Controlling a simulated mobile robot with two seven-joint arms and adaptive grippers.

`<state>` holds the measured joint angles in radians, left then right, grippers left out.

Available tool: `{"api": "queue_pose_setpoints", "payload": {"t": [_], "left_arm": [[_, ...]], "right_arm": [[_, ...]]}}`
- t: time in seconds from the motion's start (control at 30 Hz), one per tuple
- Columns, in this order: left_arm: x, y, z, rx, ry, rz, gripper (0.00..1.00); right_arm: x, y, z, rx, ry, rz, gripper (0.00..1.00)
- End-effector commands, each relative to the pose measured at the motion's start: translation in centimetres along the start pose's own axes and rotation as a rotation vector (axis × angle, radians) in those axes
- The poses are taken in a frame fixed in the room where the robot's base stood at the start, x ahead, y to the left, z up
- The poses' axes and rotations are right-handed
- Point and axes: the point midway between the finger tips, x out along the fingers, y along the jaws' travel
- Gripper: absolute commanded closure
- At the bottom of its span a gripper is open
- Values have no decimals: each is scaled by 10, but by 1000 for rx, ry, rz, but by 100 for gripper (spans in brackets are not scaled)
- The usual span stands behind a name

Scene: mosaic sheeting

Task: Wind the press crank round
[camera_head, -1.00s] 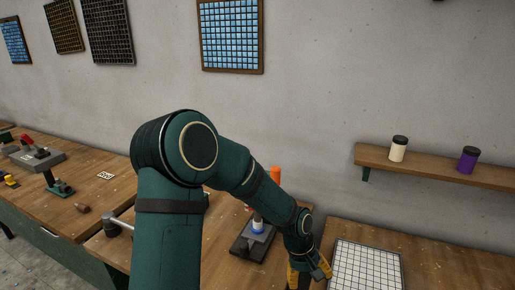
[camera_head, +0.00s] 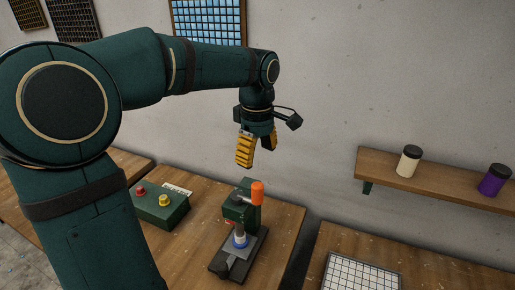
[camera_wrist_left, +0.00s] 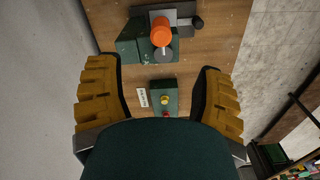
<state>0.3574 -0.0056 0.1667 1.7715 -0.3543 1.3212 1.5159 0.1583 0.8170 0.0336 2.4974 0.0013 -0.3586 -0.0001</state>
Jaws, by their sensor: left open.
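The press (camera_head: 238,240) stands on the wooden bench, with a dark base, a green body and a blue ring on its ram. Its crank has an upright orange handle (camera_head: 257,193) at the top. My left gripper (camera_head: 257,157) hangs above and just behind the handle, fingers pointing down, open and empty. In the left wrist view the orange handle (camera_wrist_left: 161,32) shows at the top, beyond and between the spread yellow fingers, touching neither. The crank arm is mostly hidden under the handle there. My right gripper is in neither view.
A green control box (camera_head: 160,207) with a red and a yellow button sits left of the press, by a white label. A white tile grid (camera_head: 362,275) lies on the right bench. A wall shelf (camera_head: 430,182) holds two jars.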

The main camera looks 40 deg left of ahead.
Motion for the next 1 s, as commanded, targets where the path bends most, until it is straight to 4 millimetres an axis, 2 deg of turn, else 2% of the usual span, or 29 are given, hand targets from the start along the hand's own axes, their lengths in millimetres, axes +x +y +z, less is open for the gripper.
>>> {"api": "queue_pose_setpoints", "payload": {"t": [0.17,0.7,1.0], "left_arm": [[14,0,0,1,-1,-4,32],[106,-1,0,2,-1,-5,32],[135,0,0,3,-1,-2,32]], "right_arm": [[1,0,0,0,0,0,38],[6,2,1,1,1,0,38],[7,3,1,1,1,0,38]]}}
